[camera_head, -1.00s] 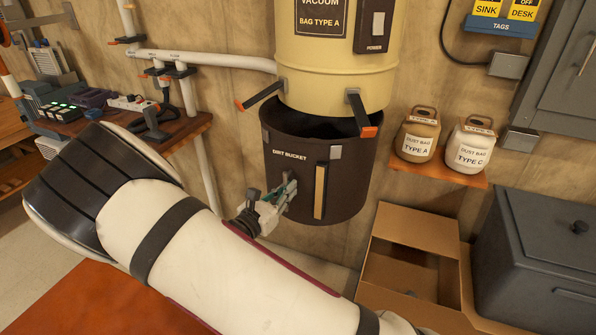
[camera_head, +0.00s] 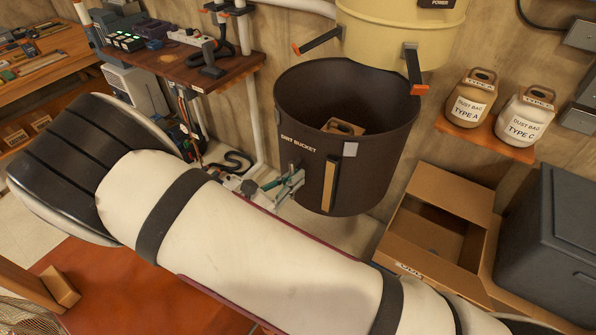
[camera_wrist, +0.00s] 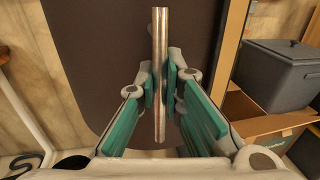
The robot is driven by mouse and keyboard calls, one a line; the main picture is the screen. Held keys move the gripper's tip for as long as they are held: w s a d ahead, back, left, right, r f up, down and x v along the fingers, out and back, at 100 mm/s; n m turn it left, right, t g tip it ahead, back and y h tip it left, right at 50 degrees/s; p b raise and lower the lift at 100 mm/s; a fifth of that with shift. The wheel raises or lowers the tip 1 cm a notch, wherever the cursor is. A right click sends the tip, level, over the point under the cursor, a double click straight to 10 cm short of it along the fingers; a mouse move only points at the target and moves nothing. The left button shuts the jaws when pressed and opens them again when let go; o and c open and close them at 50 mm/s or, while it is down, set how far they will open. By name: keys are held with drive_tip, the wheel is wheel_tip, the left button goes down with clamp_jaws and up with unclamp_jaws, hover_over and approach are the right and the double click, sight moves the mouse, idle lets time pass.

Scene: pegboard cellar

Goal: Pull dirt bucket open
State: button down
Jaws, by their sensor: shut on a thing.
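The dirt bucket (camera_head: 310,165) is a dark brown round tub with a white label, a grey tab and a tan vertical strip on its front. It sits out in front of the cream vacuum drum (camera_head: 395,30), its open top showing a brown bag (camera_head: 343,127) inside. My gripper (camera_head: 294,180) is at the bucket's front, left of the strip. In the wrist view my gripper (camera_wrist: 161,92) is shut on an upright metal bar handle (camera_wrist: 160,45), with the bucket's dark wall (camera_wrist: 95,60) behind it.
Two dust bag jugs (camera_head: 470,98) stand on a small shelf at right. An open cardboard box (camera_head: 440,215) and a dark grey bin (camera_head: 550,240) are on the right below. A wooden shelf with devices (camera_head: 185,65) is at left. Two latches (camera_head: 412,68) hang open from the drum.

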drive_tip(key=shift+s, duration=0.1)
drive_tip(key=c, duration=1.7)
unclamp_jaws()
drive_tip(key=shift+a, duration=0.1)
drive_tip(key=v, duration=1.2)
drive_tip(key=d+r+m+g+y, duration=0.4)
drive_tip(key=d+r+m+g, duration=0.9)
drive_tip(key=d, duration=0.4)
drive_tip(key=s+d+r+m+t+y, duration=0.2)
drive_tip(key=s+d+r+m+y, duration=0.1)
drive_tip(key=s+r+m, duration=0.1)
drive_tip(key=s+d+r+m+t+y, duration=0.2)
drive_tip(key=s+d+r+m+y, duration=0.1)
drive_tip(key=s+r+m, duration=0.1)
drive_tip(key=s+d+r+m+t+y, duration=0.2)
drive_tip(key=s+d+r+m+y, duration=0.1)
drive_tip(key=s+d+r+m, duration=0.1)
wheel_tip(320, 180, up, 2)
drive_tip(key=shift+s+d+r+m, duration=0.1)
drive_tip(key=shift+s+r+m, duration=0.1)
drive_tip(key=shift+m, duration=0.6)
